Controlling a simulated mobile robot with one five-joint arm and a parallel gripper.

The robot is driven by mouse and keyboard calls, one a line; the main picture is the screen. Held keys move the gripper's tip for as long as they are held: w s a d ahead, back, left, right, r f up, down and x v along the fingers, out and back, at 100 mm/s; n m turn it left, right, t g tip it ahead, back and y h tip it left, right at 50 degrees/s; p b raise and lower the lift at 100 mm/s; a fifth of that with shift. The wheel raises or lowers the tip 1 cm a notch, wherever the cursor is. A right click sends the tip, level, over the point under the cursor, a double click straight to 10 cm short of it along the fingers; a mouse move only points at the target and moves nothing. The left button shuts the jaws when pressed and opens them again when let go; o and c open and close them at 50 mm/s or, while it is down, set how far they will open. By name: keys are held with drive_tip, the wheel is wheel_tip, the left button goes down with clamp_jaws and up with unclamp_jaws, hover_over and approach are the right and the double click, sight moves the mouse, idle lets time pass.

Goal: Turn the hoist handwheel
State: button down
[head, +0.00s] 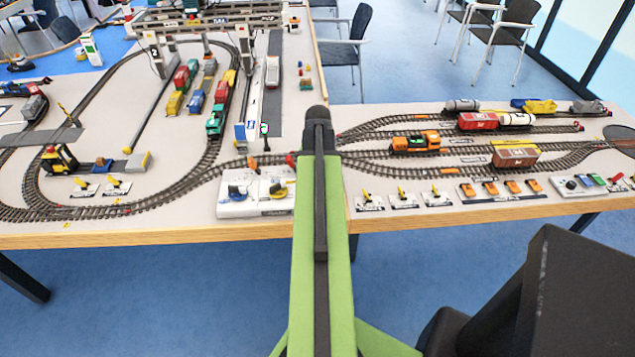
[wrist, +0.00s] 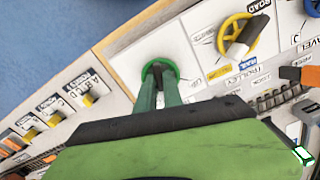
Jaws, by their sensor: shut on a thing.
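In the wrist view my gripper (wrist: 160,86) reaches down to a small green handwheel (wrist: 160,66) on a white control panel (wrist: 120,67). Its two green fingers are shut at the wheel, and part of the rim shows around the fingertips. I cannot read a label that names this wheel as the hoist. A yellow handwheel (wrist: 224,28) with a pale bar across it stands to the right, near a label reading ROAD. In the head view my green arm covers my gripper. The gantry crane (head: 215,22) stands at the back left.
Several levers (wrist: 87,100) line the table edge at the left of the wrist view. An orange piece (wrist: 300,74) lies close on the right. In the head view, white control boxes (head: 240,208) stand left of my arm, and trains and tracks fill the table (head: 180,234).

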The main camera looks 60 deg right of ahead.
drive_tip(key=m, duration=0.5)
drive_tip(key=shift+d+m, duration=0.25)
drive_tip(key=shift+m, duration=0.15)
idle(0.4)
drive_tip(key=c, duration=1.5)
unclamp_jaws()
drive_tip(key=shift+a, duration=0.1)
drive_tip(key=shift+r, duration=0.2)
wheel_tip(320, 180, up, 17)
drive_tip(key=p, duration=1.7)
